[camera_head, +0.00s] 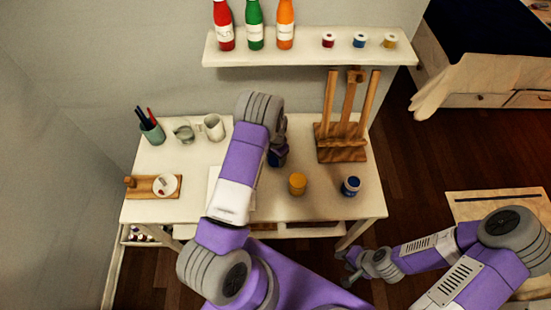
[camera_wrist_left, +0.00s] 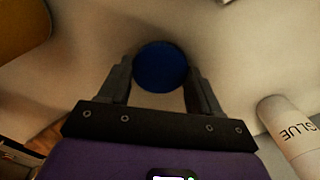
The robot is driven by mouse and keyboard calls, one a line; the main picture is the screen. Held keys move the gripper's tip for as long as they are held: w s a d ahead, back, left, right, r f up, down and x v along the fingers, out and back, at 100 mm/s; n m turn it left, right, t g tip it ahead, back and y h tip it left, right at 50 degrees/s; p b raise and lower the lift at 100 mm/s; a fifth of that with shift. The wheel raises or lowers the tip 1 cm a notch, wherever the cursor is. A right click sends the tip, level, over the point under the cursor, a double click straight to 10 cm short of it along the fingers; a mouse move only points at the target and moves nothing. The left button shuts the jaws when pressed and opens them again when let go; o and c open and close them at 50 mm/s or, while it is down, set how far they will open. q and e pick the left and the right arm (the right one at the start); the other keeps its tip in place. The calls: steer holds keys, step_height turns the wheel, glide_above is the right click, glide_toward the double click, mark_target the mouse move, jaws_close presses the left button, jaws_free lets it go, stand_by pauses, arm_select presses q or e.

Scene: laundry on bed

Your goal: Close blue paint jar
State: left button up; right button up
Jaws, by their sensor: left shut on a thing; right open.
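The blue paint jar (camera_head: 350,187) stands upright on the right part of the table in the head view. It has a white label and a blue top; I cannot tell whether it is open. My left gripper (camera_head: 277,157) is over the middle of the table, left of the jar. In the left wrist view my left gripper (camera_wrist_left: 160,85) is shut on a round blue lid-like thing (camera_wrist_left: 160,66) between its fingers. In the head view my arm partly hides it. My right gripper (camera_head: 350,270) is open and empty, in front of the table's right corner.
A yellow jar (camera_head: 297,184) stands between my left gripper and the blue jar. A wooden easel (camera_head: 342,140) stands behind. A glue stick (camera_wrist_left: 290,130) lies near my left gripper. Mugs (camera_head: 213,127) and a pen cup (camera_head: 152,132) are at left. A shelf (camera_head: 300,52) hangs above.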

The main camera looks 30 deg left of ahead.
mark_target(276, 159)
arm_select(q)
step_height(276, 159, up, 10)
steer(key=shift+p, duration=0.4)
arm_select(e)
steer(key=shift+r, duration=0.4)
arm_select(q)
steer(key=s+d+r+n+b, duration=0.2)
steer(key=s+d+r, duration=0.4)
steer(key=s+d, duration=0.3)
steer(key=d, duration=0.3)
steer(key=shift+d+n, duration=0.2)
steer(key=shift+n, duration=0.1)
arm_select(e)
step_height(276, 159, down, 2)
steer(key=shift+f, duration=0.15)
